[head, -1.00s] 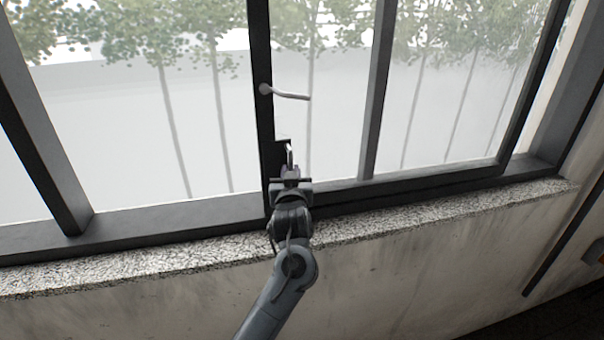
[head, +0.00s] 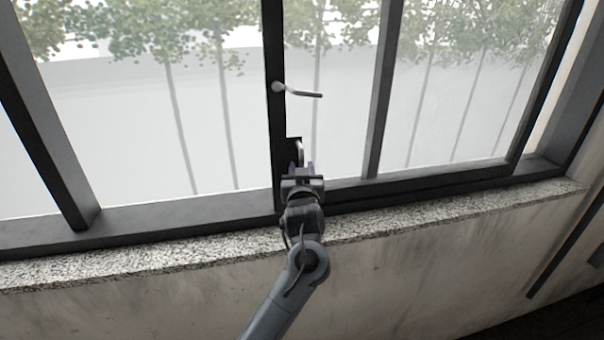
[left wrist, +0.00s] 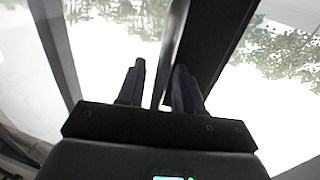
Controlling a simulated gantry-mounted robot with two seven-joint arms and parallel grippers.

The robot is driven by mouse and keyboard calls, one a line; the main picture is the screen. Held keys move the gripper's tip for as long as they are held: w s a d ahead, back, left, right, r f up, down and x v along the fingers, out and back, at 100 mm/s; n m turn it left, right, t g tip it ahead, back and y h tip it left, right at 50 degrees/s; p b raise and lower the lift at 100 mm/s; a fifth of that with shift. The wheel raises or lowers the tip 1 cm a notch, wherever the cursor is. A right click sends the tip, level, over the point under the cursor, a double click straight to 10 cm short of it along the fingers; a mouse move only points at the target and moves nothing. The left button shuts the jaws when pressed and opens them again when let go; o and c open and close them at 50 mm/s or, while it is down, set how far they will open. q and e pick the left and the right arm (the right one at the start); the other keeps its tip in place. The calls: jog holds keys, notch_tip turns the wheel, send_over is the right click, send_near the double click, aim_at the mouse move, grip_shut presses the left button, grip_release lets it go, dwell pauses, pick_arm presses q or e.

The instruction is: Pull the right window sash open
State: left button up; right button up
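The right window sash has a dark upright stile (head: 275,120) at its left edge and a glass pane (head: 340,110). A pale lever (head: 300,93) sits on the stile. Below it, a slim metallic pull handle (head: 300,151) stands on a dark plate. My left gripper (head: 302,168) is at the lower part of this handle. In the left wrist view the two dark fingers (left wrist: 158,82) are apart, with the handle bar (left wrist: 174,42) between them. A gap shows beside the bar, and firm contact is not visible. My right gripper is out of view.
A speckled stone sill (head: 400,217) runs under the window, just below my left gripper. A dark fixed post (head: 45,120) stands at the left, and a mullion (head: 381,90) at the right. The plaster wall (head: 430,265) lies below the sill.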

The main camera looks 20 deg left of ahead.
pick_arm(q)
jog(key=b+v, duration=0.3)
jog(key=v, duration=0.8)
jog(key=shift+w, duration=0.1)
